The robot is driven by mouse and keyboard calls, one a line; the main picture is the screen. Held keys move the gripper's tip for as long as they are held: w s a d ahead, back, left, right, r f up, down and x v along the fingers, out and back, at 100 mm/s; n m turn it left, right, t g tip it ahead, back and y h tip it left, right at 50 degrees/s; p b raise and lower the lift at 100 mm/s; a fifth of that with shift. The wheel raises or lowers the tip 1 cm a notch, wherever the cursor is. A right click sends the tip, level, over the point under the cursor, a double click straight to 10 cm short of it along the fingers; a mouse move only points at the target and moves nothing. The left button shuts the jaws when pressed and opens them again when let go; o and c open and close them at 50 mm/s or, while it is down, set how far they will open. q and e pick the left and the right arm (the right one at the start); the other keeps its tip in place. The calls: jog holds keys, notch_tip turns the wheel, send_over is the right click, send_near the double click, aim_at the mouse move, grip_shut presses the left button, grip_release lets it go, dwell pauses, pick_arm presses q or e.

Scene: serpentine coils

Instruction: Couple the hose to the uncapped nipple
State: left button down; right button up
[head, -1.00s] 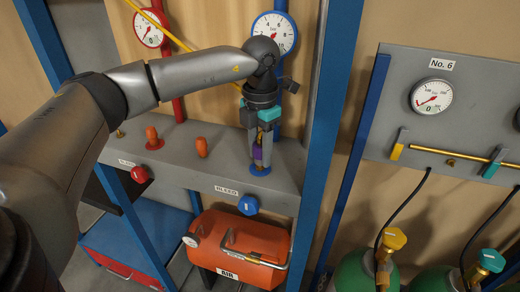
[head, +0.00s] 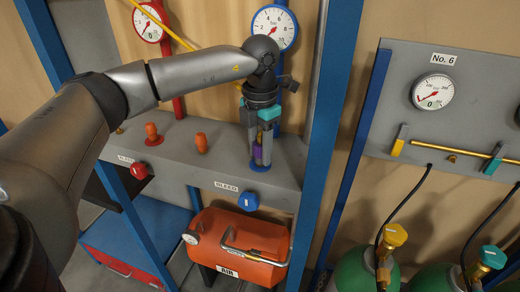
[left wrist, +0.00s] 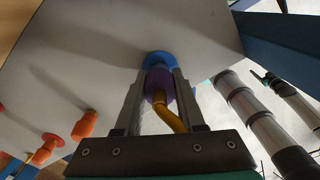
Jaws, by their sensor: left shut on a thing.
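My left gripper (head: 258,158) points down at the grey ledge, at the blue-ringed port (head: 260,167). Its fingers are shut on the purple hose coupling (head: 257,152). In the left wrist view the purple coupling (left wrist: 158,86) sits between the two fingers, with the yellow-orange hose (left wrist: 171,119) bending out of it towards the camera. The coupling's far end is at the blue ring (left wrist: 157,59), in line with it. The nipple there is hidden, and I cannot tell whether the coupling is seated. My right gripper is in neither view.
Orange caps (head: 152,132) (head: 202,143) stand left along the ledge (head: 220,170). A red knob (head: 139,171) and a blue knob (head: 249,201) are on its front. A blue post (head: 328,110) stands close right; an orange air tank (head: 240,245) lies below.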

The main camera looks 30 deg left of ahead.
aim_at(260, 136)
pick_arm(q)
jog(key=shift+c, duration=2.2)
grip_release()
jog(key=shift+f, duration=0.15)
notch_tip(260, 136, up, 8)
jog(key=shift+f+b, duration=0.2)
jog(key=shift+b, duration=0.3)
